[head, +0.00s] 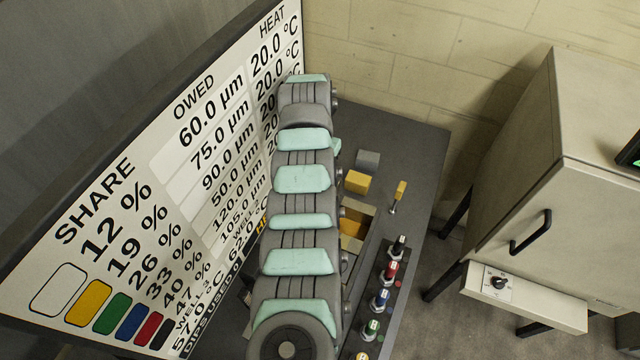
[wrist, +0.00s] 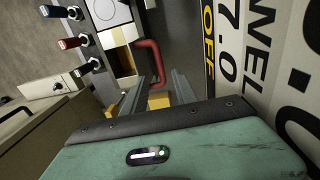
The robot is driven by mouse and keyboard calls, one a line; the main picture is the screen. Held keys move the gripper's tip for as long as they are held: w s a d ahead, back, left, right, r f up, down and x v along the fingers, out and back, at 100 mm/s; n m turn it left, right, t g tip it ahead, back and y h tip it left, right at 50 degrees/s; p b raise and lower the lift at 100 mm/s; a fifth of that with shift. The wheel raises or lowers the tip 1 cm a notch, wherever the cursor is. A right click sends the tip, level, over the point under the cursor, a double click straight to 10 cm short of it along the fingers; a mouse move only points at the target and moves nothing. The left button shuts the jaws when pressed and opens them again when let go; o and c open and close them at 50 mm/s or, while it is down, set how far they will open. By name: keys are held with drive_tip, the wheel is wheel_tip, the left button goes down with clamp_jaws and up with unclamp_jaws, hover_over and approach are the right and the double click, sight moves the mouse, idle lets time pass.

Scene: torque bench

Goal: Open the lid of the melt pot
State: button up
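In the wrist view a red bent handle (wrist: 152,57) rises beside a cream-topped box (wrist: 118,34); I cannot tell for sure that this is the melt pot's lid. My gripper (wrist: 159,77) is open, with its two grey fingers apart and the lower end of the red handle showing between them. I cannot tell whether they touch it. In the head view my arm hides my gripper and the red handle. A cream box with an orange inside (head: 352,228) shows partly beside my arm.
A row of colored knobs (head: 390,268) runs along the bench's right side. A yellow block (head: 357,182), a grey block (head: 367,160) and a small yellow piece (head: 400,190) are farther back. A large sign panel (head: 150,180) stands left; a cabinet (head: 520,215) stands right.

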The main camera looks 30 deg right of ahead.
wheel_tip(320, 180, up, 4)
drive_tip(key=shift+w+a+f, duration=0.1)
drive_tip(key=shift+w+f, duration=0.05)
drive_tip(key=shift+f, duration=0.1)
idle(0.5)
